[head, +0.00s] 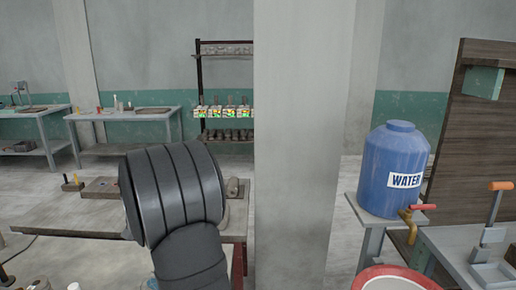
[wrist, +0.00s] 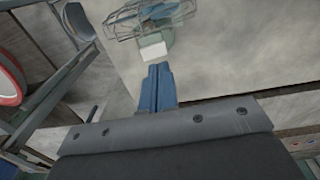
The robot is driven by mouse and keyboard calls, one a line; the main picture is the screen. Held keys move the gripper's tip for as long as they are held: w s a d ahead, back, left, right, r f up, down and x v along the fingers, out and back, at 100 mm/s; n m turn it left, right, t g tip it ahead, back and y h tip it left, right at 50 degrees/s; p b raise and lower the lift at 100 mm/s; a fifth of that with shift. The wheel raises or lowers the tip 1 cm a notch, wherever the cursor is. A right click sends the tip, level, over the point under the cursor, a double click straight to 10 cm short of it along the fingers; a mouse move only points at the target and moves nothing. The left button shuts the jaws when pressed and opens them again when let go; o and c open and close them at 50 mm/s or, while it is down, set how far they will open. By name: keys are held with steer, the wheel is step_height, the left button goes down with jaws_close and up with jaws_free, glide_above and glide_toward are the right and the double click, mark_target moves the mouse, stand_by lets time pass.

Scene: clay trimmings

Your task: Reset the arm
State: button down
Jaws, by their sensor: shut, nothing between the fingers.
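My gripper (wrist: 158,84) shows in the wrist view as blue fingers closed together, with nothing between them. It points toward a bare grey wall or floor surface and a caged fan (wrist: 152,20). In the head view my dark, ribbed arm link rises in front of a work table (head: 95,222); my gripper is not visible there.
A blue water barrel (head: 398,165) with a tap stands on a stand at the right. A red-rimmed basin (head: 395,278) is below it. A grey pillar (head: 303,150) stands in the middle. Benches (head: 125,114) and a shelf rack (head: 228,90) are behind.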

step_height(320, 180, up, 11)
steer(key=d, duration=0.1)
steer(key=f, duration=0.7)
steer(key=d+f, duration=0.1)
steer(key=f, duration=0.3)
steer(key=shift+s, duration=0.1)
step_height(320, 180, up, 2)
steer(key=shift+r, duration=0.25)
steer(key=shift+f, duration=0.7)
step_height(320, 180, up, 8)
steer(key=a+h, duration=0.2)
steer(key=a, duration=0.1)
steer(key=x, duration=1.3)
steer(key=shift+d+f, duration=0.2)
steer(key=shift+d, duration=0.15)
